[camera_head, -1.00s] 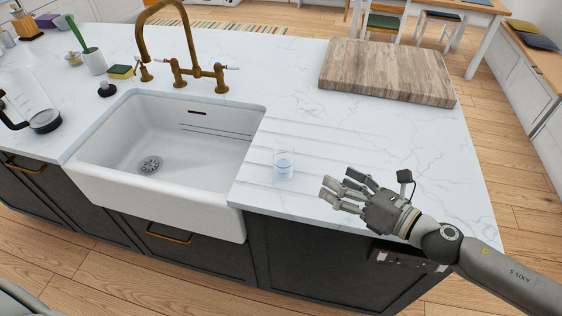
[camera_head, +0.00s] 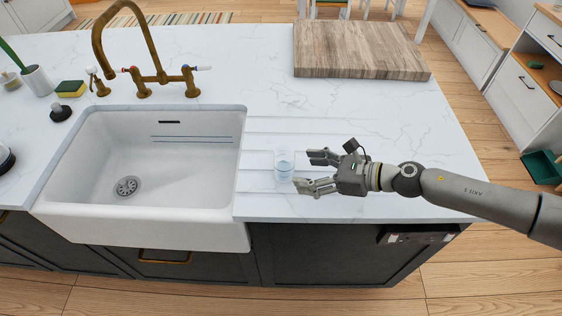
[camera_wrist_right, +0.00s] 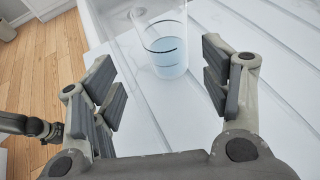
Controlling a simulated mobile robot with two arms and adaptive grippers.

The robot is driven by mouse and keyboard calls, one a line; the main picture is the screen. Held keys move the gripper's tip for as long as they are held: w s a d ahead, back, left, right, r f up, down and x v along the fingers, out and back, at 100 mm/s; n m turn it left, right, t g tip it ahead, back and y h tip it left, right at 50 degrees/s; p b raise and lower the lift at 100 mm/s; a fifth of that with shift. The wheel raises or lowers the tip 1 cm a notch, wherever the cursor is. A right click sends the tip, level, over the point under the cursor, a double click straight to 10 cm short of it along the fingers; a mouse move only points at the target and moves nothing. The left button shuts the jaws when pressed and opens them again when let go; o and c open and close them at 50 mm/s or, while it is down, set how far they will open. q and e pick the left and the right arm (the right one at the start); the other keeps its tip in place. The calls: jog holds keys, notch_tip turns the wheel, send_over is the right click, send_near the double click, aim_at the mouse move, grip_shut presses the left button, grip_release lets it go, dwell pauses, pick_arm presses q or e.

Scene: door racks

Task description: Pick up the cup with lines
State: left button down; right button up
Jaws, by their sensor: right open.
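The cup with lines (camera_head: 284,165) is a clear glass with dark rings and a pale blue tint. It stands upright on the white counter, just right of the sink. My right gripper (camera_head: 309,171) is open and empty, just to the right of the cup, with its fingers pointing at it. In the right wrist view the cup (camera_wrist_right: 164,45) stands ahead of the two spread fingers of the gripper (camera_wrist_right: 165,85), roughly between their lines and beyond the tips. The fingers appear apart from the cup.
The white sink (camera_head: 145,235) with a brass faucet (camera_head: 150,80) lies left of the cup. A wooden board (camera_head: 360,50) lies at the back right. A sponge (camera_head: 70,88) and a black-based brush (camera_head: 60,112) are at the left. The counter (camera_head: 400,120) between board and arm is clear.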

aim_at(293, 169)
jog(key=shift+w+a+f, duration=0.2)
jog(key=shift+w+a, duration=0.05)
jog(key=shift+a, duration=0.3)
jog(key=shift+w+a+f, duration=0.15)
jog(key=shift+a, duration=0.15)
jog(key=shift+w+a+f+p, duration=0.15)
jog(key=shift+w+a+p, duration=0.15)
jog(key=shift+a, duration=0.25)
jog(key=x, duration=0.2)
jog(key=p+x, duration=0.1)
jog(key=x, duration=0.1)
jog(key=shift+w+d, duration=0.1)
jog(key=shift+w, duration=0.15)
jog(key=shift+w+a+f, duration=0.1)
jog(key=shift+w+a, duration=0.05)
jog(key=shift+a, duration=0.1)
jog(key=shift+d, duration=0.1)
jog(key=c, duration=1.2)
pick_arm(q)
jog(key=shift+d+r, duration=0.2)
jog(key=shift+r, duration=0.8)
pick_arm(e)
jog(key=shift+o, duration=0.2)
